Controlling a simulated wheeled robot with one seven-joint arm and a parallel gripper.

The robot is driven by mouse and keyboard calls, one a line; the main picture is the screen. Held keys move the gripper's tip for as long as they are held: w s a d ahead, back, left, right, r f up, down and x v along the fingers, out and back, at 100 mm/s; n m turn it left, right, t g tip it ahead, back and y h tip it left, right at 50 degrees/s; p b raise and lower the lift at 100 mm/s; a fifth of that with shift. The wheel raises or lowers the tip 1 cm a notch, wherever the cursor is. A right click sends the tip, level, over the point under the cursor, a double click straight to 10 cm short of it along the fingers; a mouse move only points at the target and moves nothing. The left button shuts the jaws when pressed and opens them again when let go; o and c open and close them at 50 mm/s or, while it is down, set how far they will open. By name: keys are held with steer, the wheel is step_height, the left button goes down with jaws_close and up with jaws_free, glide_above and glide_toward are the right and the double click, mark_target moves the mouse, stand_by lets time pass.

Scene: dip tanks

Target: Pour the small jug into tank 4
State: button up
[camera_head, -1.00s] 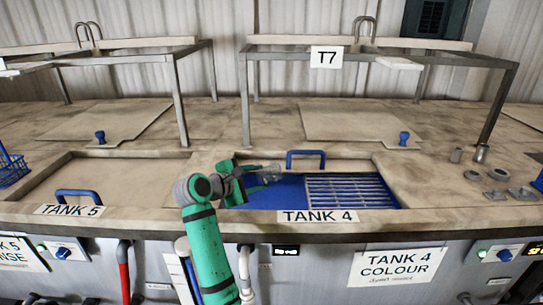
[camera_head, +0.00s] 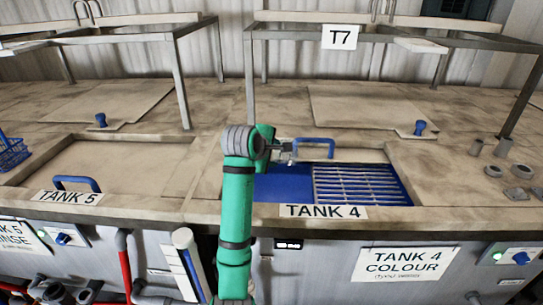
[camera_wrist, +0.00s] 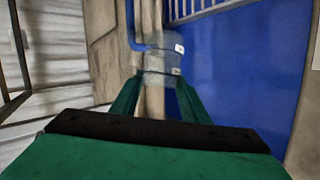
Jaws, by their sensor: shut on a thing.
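The small jug (camera_wrist: 162,62), clear and greyish, is between my fingers in the wrist view. My gripper (camera_wrist: 158,88) is shut on it. In the head view my gripper (camera_head: 282,150) is at the back left of tank 4 (camera_head: 400,165), near a blue handle (camera_head: 315,142). The jug is mostly hidden there, and its tilt and contents cannot be told. Tank 4 is uncovered, with blue liquid (camera_head: 285,188) at left and a slatted rack (camera_head: 360,185) at right. The blue also fills the right of the wrist view (camera_wrist: 240,75). The "TANK 4" label (camera_head: 323,211) is on the front rim.
Tank 5 (camera_head: 100,172) at left is covered by a lid with a blue handle (camera_head: 76,183). A metal frame with a T7 sign (camera_head: 342,36) stands behind tank 4. Several small grey containers (camera_head: 504,147) stand on the counter at right. A blue basket (camera_head: 12,155) is at far left.

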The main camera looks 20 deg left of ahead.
mark_target(283, 139)
steer(key=y, duration=0.1)
steer(key=d+r+m+g+y, duration=0.1)
steer(key=r+m+y, duration=0.1)
steer(key=shift+w+d+r+y, duration=0.15)
steer(key=shift+w+d+y, duration=0.15)
steer(key=shift+y, duration=0.1)
steer(key=y, duration=0.1)
steer(key=m+y, duration=0.1)
steer(key=m+g+y, duration=0.1)
steer(key=shift+w+d+r, duration=0.15)
steer(key=shift+d+r, duration=0.15)
steer(key=shift+d, duration=0.05)
steer(key=shift+r+m+y, duration=0.25)
steer(key=shift+m+y, duration=0.15)
steer(key=m+y, duration=0.1)
steer(key=r+m+y, duration=0.1)
steer(key=y, duration=0.1)
steer(key=shift+d+r, duration=0.1)
steer(key=shift+r, duration=0.2)
steer(key=shift+d+r+m+y, duration=0.15)
steer(key=shift+d+m+y, duration=0.05)
steer(key=shift+m+y, duration=0.1)
steer(key=shift+a, duration=0.1)
